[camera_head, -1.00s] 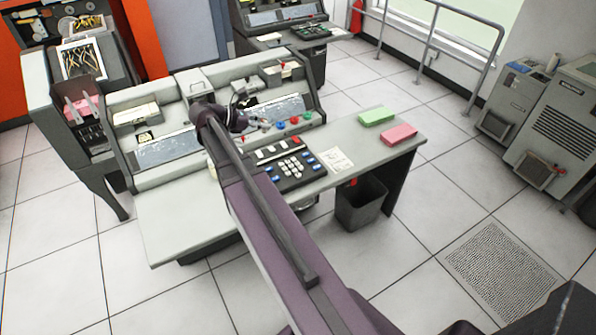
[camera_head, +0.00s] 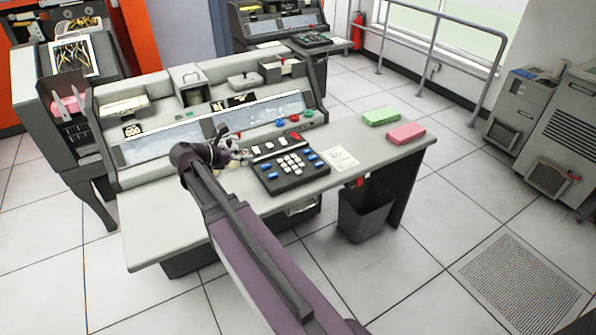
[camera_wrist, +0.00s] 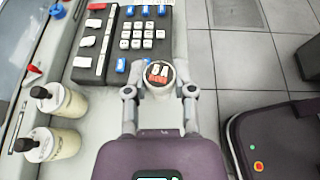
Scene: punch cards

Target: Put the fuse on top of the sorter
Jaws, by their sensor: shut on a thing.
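The fuse, a short pale cylinder with a red and dark "5A" end (camera_wrist: 158,76), sits upright between the fingertips of my gripper (camera_wrist: 159,88) in the wrist view. My gripper (camera_head: 232,153) is shut on it, above the console desk beside the black keypad. In the head view the fuse is too small to make out. A machine with pink cards in its slots (camera_head: 85,150) stands at the left and may be the sorter. The frames do not make certain which machine is the sorter.
The keypad (camera_head: 290,172) lies just right of my gripper. Two cream bottles with dark caps (camera_wrist: 60,103) stand close left in the wrist view. Green (camera_head: 381,116) and pink card stacks (camera_head: 405,133) lie at the desk's right end. The desk's front left (camera_head: 155,225) is clear.

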